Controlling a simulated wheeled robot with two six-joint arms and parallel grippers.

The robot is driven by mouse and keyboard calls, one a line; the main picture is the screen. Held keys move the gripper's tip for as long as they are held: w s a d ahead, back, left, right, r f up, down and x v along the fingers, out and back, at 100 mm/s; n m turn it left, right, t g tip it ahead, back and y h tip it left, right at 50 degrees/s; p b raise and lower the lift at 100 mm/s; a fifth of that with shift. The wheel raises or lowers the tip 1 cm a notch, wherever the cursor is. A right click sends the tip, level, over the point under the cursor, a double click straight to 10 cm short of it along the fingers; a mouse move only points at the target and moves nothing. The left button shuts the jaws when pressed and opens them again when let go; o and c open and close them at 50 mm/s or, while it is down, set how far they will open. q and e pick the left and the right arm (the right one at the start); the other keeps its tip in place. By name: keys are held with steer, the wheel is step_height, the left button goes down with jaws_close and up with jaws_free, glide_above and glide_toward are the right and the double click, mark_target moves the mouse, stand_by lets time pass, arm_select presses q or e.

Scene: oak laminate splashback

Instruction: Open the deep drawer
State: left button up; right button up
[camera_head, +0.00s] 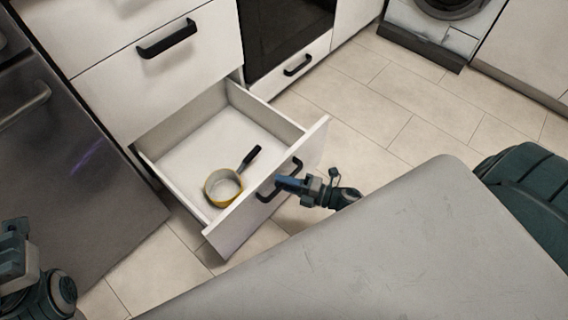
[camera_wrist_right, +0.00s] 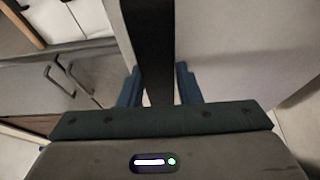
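The deep white drawer (camera_head: 262,212) is pulled well out of the cabinet in the head view, with its inside open to view. A small yellow pan (camera_head: 222,187) with a black handle lies on its floor. My right gripper (camera_head: 284,184) is at the drawer's black handle (camera_head: 268,194). In the right wrist view, the dark handle bar (camera_wrist_right: 158,60) runs between the two blue fingers (camera_wrist_right: 160,88), which appear closed on it. My left gripper (camera_head: 14,245) shows partly at the lower left edge, away from the drawer; its finger opening is unclear.
A shut white drawer (camera_head: 150,85) with a black handle is above the open one. A dark steel appliance (camera_head: 75,190) stands to the left, an oven (camera_head: 285,35) to the right. A grey worktop (camera_head: 400,255) fills the lower right. Tiled floor (camera_head: 430,100) is clear beyond.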

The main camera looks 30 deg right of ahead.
steer(key=shift+o, duration=1)
steer(key=p+v, duration=0.1)
steer(key=v, duration=0.9)
steer(key=shift+s+d, duration=0.3)
